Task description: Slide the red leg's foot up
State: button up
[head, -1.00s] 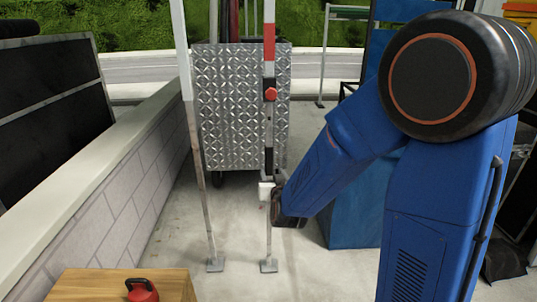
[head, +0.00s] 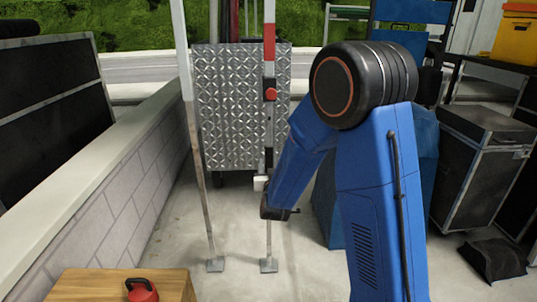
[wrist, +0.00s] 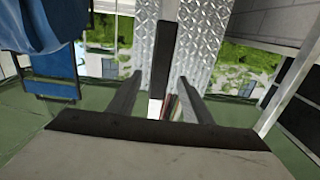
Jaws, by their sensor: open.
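The red leg (head: 269,45) is an upright pole with red and white bands, a red knob (head: 271,94) and a thin grey lower tube. Its flat grey foot (head: 268,265) rests on the floor in the head view. My gripper (head: 263,184) is at the leg, well above the foot and below the knob. In the wrist view my gripper (wrist: 160,80) has its two fingers apart, with a dark upright bar (wrist: 165,55), apparently part of the leg, appearing between them. I cannot tell whether either finger touches it. The foot does not show in the wrist view.
A second, white leg (head: 181,60) with its own foot (head: 215,265) stands to the left. A diamond-plate panel (head: 228,105) is behind. A block wall (head: 120,185) runs along the left. A wooden box (head: 80,285) bears a red kettlebell (head: 142,290). Black cases (head: 482,165) stand at right.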

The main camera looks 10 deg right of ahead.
jog(key=w, duration=0.3)
jog(key=w+d, duration=0.1)
jog(key=w, duration=0.5)
jog(key=shift+w+d, duration=0.15)
jog(key=shift+d, duration=0.2)
jog(key=shift+c, duration=0.3)
grip_shut()
notch_tip(320, 180, up, 13)
jog(key=shift+f, duration=0.15)
jog(key=shift+o, duration=0.3)
grip_release()
jog(key=shift+f, duration=0.1)
